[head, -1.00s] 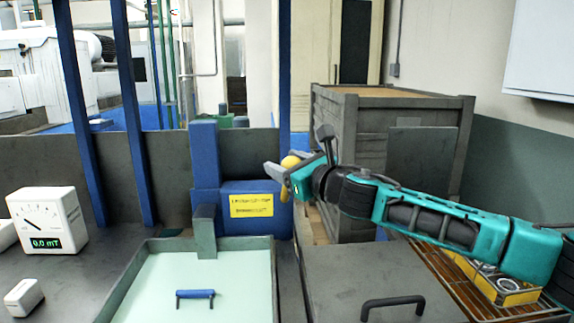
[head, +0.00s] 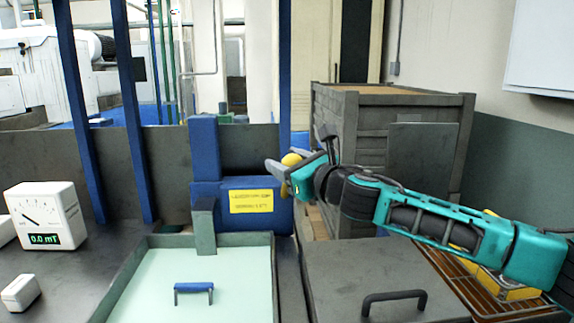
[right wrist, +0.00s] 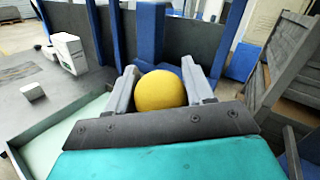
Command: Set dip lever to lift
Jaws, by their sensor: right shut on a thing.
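The dip lever's yellow ball knob (head: 291,160) shows at the blue housing (head: 206,160) in the head view. It also shows large in the right wrist view (right wrist: 160,91). My right gripper (head: 280,170) reaches in from the right and is shut on the knob, with one grey finger on each side in the right wrist view (right wrist: 160,88). The lever's shaft is hidden behind the knob and gripper. A yellow label (head: 251,201) is on the blue housing below the knob; its text is too blurred to read. My left gripper is not in view.
A pale green tank (head: 205,270) with a blue-handled piece stands in front of the housing. A dark lid with a handle (head: 394,297) lies to its right. A grey slatted crate (head: 345,150) stands behind my right arm. A white meter (head: 45,215) reads 0.0 mT at left.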

